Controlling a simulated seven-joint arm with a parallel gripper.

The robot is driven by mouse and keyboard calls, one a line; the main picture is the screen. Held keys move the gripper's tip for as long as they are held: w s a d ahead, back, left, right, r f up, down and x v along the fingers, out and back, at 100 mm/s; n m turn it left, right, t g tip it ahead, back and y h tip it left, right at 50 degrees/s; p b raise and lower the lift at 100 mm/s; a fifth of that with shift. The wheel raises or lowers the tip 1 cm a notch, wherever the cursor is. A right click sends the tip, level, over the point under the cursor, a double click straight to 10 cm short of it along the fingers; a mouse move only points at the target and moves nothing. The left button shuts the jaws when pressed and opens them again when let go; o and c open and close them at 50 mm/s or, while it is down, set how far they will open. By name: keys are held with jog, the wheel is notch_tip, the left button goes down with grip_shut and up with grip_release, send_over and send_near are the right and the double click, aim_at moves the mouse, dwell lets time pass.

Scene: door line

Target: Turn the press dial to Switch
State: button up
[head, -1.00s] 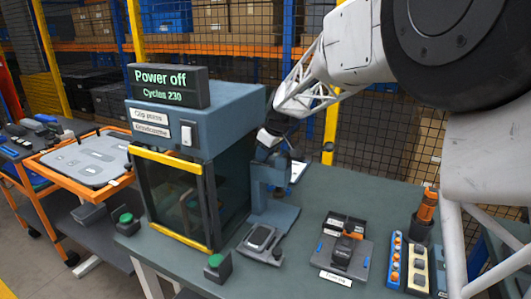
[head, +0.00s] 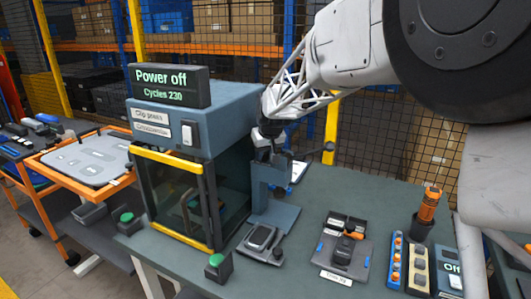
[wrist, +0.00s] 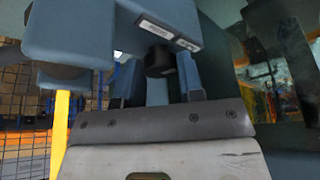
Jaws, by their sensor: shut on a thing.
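The press (head: 272,190) is a blue-grey stand with a column and a head, right of a dark glass-fronted cabinet in the head view. In the wrist view its head (wrist: 85,30) fills the upper left and carries small white labels. A black round dial (wrist: 158,62) sits just under the labels. My gripper (wrist: 160,75) has one finger on each side of the dial and is shut on it. In the head view my gripper (head: 268,138) is at the top of the press, and the dial cannot be made out there. The dial's pointer and setting are not readable.
The cabinet (head: 190,130) bears a display (head: 170,86) reading "Power off, Cycles 230". A lever with a ball end (head: 328,147) sticks out right of the press. A fixture (head: 345,250), switch strips (head: 395,262) and a small screen (head: 451,268) reading "Off" stand on the bench.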

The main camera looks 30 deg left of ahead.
jog(key=shift+s+m+t+h, duration=0.1)
jog(key=shift+m+t+h, duration=0.2)
jog(key=shift+m, duration=0.8)
jog(key=o, duration=0.9)
jog(key=shift+r, duration=0.1)
jog(key=shift+v, duration=3.8)
